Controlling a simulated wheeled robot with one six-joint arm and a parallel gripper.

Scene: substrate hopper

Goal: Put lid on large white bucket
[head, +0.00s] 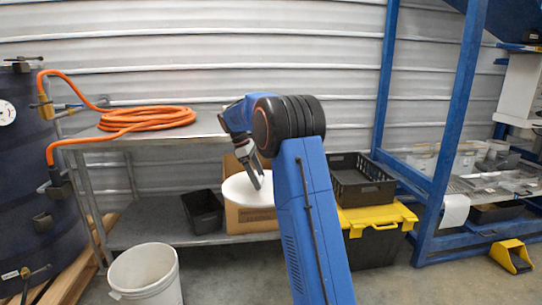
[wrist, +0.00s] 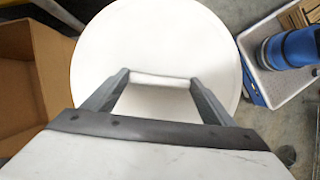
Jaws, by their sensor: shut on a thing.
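The white round lid (head: 246,191) is held by my gripper (head: 256,180) in front of the shelf, in the middle of the head view. In the wrist view the lid (wrist: 165,45) fills the upper middle, and my gripper (wrist: 158,80) is shut on a raised white bar on its face. The large white bucket (head: 146,276) stands on the floor at the lower left of the head view. Its top is open and the lid is apart from it, up and to the right. The bucket's lower part is cut off by the frame.
A metal shelf (head: 152,205) carries an orange hose (head: 150,118), a black bin (head: 203,212) and a cardboard box (head: 248,219). A dark tank (head: 30,170) stands left. A yellow-lidded black tote (head: 375,245) and blue frame (head: 450,130) are right. Some floor is bare beside the bucket.

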